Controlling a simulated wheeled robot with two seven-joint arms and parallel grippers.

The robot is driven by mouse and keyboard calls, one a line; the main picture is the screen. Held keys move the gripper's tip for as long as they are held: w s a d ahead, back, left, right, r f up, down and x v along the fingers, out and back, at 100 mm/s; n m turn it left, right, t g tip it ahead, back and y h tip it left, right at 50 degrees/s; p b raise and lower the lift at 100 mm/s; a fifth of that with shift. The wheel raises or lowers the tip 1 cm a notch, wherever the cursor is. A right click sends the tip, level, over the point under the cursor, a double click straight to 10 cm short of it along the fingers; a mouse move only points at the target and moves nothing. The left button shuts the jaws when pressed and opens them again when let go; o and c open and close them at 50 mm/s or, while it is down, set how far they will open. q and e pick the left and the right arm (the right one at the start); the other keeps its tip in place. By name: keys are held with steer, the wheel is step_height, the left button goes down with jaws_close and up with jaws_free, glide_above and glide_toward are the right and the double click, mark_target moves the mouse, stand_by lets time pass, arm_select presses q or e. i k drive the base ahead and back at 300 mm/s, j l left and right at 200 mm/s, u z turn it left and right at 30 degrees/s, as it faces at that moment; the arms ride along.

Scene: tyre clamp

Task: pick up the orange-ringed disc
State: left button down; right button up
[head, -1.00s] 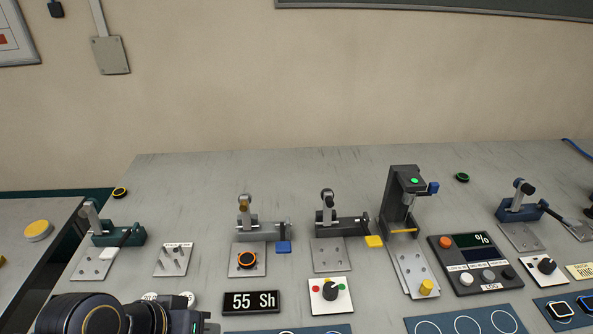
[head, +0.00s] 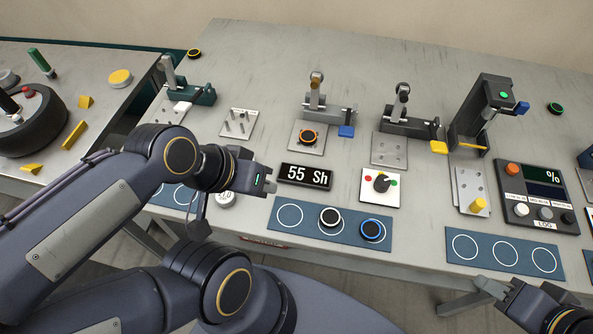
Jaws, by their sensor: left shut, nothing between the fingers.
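The orange-ringed disc (head: 308,137), dark with a bright orange ring, lies on a metal plate (head: 301,149) in front of a grey clamp (head: 318,102) in the head view. My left gripper (head: 270,183) is shut and empty. It is in front of the disc and to its left, beside the "55 Sh" display, apart from the disc. My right gripper (head: 485,285) shows only in part at the bottom right, far from the disc; its fingers are too unclear to tell.
A yellow-ringed disc (head: 194,53) lies at the back left.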

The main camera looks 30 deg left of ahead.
mark_target(308, 137)
steer(key=k+l, duration=0.2)
steer(key=k, duration=0.15)
steer(key=u, duration=2.05)
steer(key=i+j+z, duration=0.1)
steer(key=z, duration=0.3)
steer(key=i+j+z, duration=0.15)
steer(key=z, duration=0.25)
steer(key=j+z, duration=0.25)
steer(key=z, duration=0.15)
steer(key=i+j+z, duration=0.1)
steer(key=z, duration=0.3)
steer(key=j, duration=0.35)
steer(key=i+j, duration=0.1)
steer(key=j, duration=0.3)
